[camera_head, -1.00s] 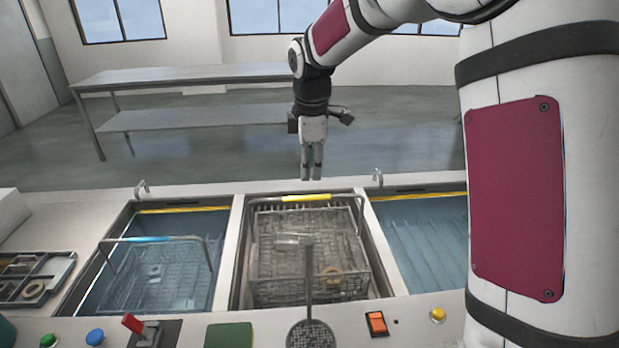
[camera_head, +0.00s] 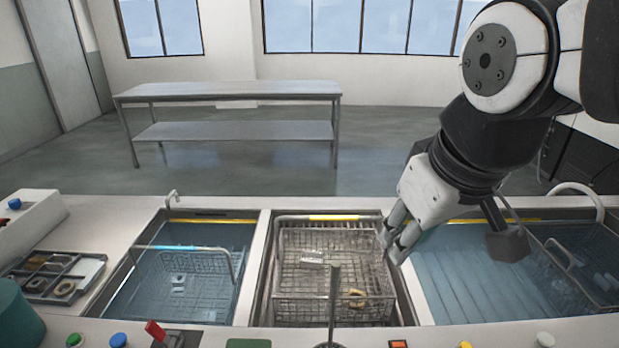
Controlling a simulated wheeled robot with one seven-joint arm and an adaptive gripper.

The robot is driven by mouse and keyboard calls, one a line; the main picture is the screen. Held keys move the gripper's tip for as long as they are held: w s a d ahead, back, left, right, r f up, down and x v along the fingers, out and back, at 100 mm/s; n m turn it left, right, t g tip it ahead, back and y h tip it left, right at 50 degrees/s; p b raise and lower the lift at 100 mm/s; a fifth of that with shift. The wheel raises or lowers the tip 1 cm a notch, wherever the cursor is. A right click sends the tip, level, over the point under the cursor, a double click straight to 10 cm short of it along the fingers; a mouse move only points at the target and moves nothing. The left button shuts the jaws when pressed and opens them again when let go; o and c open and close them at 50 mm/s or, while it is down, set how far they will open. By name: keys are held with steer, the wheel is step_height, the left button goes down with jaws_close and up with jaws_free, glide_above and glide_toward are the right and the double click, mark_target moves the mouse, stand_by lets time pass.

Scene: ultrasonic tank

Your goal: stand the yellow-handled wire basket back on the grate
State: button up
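The yellow-handled wire basket (camera_head: 297,296) stands about level in the middle bay. Its handle with the yellow grip (camera_head: 333,217) lies toward the back edge. A pale block and a tan ring lie inside it. The grate under the basket is mostly hidden, so I cannot tell how the basket rests on it. My gripper (camera_head: 391,249) is at the basket's right back side, tilted down and left, near the bay's right rim. Its fingers are a little apart with nothing visible between them. I cannot tell whether they touch the basket.
A blue-handled basket (camera_head: 190,285) sits in the left water bay. The right bay (camera_head: 470,280) holds water, with another basket (camera_head: 590,270) at far right. A skimmer handle (camera_head: 334,290) rises before the middle basket. A parts tray (camera_head: 55,277) lies left. Switches line the front.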

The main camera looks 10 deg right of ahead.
steer(key=shift+s+f+m, duration=0.3)
steer(key=shift+s+m, duration=0.1)
steer(key=shift+s, duration=0.35)
steer(key=shift+s+f+m, duration=0.25)
steer(key=shift+s+m, duration=0.15)
steer(key=shift+s, duration=0.3)
steer(key=shift+s+f+m, duration=0.3)
steer(key=shift+s+m, duration=0.1)
steer(key=shift+s, duration=0.35)
